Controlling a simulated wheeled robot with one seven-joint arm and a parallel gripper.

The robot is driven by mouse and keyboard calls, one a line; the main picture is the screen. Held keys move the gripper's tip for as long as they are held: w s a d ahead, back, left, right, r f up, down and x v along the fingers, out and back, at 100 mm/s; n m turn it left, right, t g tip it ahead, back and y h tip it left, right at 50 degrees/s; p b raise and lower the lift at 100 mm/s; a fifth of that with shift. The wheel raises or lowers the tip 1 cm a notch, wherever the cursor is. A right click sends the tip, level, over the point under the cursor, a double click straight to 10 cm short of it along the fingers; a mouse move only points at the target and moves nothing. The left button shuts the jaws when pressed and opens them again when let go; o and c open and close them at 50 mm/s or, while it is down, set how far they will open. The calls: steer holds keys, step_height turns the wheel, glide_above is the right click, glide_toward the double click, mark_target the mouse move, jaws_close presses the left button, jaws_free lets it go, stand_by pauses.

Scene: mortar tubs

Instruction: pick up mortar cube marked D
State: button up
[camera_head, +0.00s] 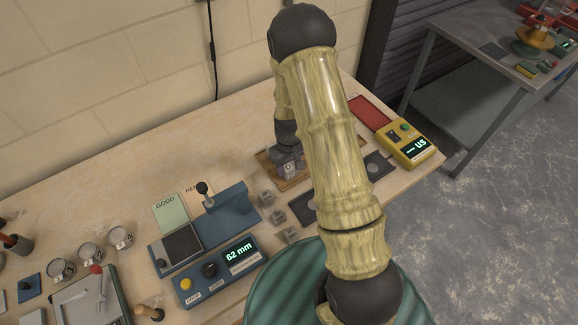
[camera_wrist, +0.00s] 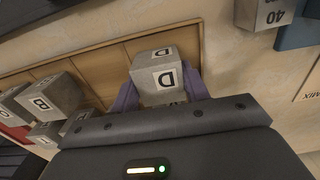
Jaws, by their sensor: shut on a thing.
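The grey mortar cube marked D (camera_wrist: 155,58) is between the fingers of my gripper (camera_wrist: 162,90) in the wrist view. The fingers are shut on its two sides, and the letter D shows on a white label. A second label on its near face is partly hidden by my gripper. The cube is at a wooden tray (camera_wrist: 110,62) with divided compartments; I cannot tell whether it still touches the tray floor. In the head view my gripper (camera_head: 288,168) is low over the tray (camera_head: 294,184), and the cube there is small and mostly hidden.
A cube marked B (camera_wrist: 45,100) and other cubes are left in the wrist view; a cube marked 40 (camera_wrist: 262,12) is top right. In the head view, loose grey cubes (camera_head: 278,215), a blue gauge reading 62 mm (camera_head: 220,271) and a yellow meter (camera_head: 408,146) stand nearby.

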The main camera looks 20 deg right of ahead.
mark_target(289, 164)
step_height(289, 164, up, 10)
steer(key=shift+b, duration=0.85)
steer(key=shift+w+f, duration=0.1)
